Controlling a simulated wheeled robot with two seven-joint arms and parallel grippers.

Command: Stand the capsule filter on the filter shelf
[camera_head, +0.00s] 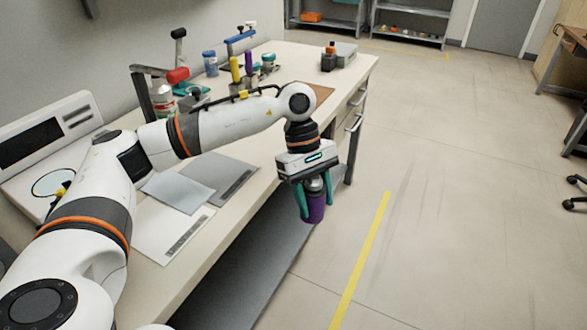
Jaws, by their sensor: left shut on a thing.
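My left gripper (314,196) reaches in from the left over the workbench and hangs past its front edge, pointing down. Its teal fingers are shut on a purple cylinder with a grey top, which looks like the capsule filter (316,208). The filter hangs roughly upright in the air beside the bench, above the floor. The fingers and gripper body hide part of it. Which shelf is the filter shelf I cannot tell; a grey shelf unit (413,10) stands at the far wall. My right gripper is not in view.
The workbench (240,215) carries papers, a white instrument (50,145) at the left, and several bottles and tools at the back. A dark lower shelf (235,270) runs under it. Open floor with a yellow line (362,258) lies to the right. A chair (574,190) is at the right edge.

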